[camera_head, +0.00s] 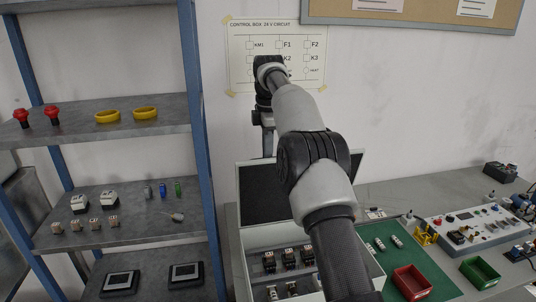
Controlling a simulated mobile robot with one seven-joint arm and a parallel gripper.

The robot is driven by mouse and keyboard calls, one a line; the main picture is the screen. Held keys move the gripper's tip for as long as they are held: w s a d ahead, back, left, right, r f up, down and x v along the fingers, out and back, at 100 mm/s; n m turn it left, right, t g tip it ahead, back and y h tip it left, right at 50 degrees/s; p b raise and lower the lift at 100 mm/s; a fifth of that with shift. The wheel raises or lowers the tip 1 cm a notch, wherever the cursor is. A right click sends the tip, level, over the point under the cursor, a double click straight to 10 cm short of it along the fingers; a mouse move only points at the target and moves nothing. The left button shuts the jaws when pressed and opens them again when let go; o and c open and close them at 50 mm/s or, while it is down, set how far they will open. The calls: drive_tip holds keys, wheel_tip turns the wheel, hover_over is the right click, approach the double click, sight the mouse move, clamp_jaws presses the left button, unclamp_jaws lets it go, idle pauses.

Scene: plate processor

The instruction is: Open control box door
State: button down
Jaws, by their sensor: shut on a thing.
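The control box (248,240) stands on the bench, with contactors and other parts showing inside it. Its door (243,195) stands raised at the back of the box, a pale frame around a dark panel. My arm crosses in front of the box and hides the middle of the door and part of the inside. My gripper (268,152) is at the door's top edge, left of its middle, and is shut on it. The fingertips are small and partly hidden, so their exact contact is hard to see.
A blue-post shelf (130,135) with buttons, rings and small parts stands close on the left. A green mat (435,282) with a red bin (412,283) lies right of the box. A green bin (480,272) and a control panel (470,228) are farther right.

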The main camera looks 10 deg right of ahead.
drive_tip(key=shift+s+a+f, duration=0.1)
drive_tip(key=shift+f, duration=0.55)
drive_tip(key=c, duration=2.1)
unclamp_jaws()
drive_tip(key=shift+o, duration=1.3)
drive_tip(key=shift+w+f, duration=0.1)
drive_tip(key=shift+w, duration=0.2)
drive_tip(key=shift+r, duration=0.3)
drive_tip(key=shift+s, duration=0.1)
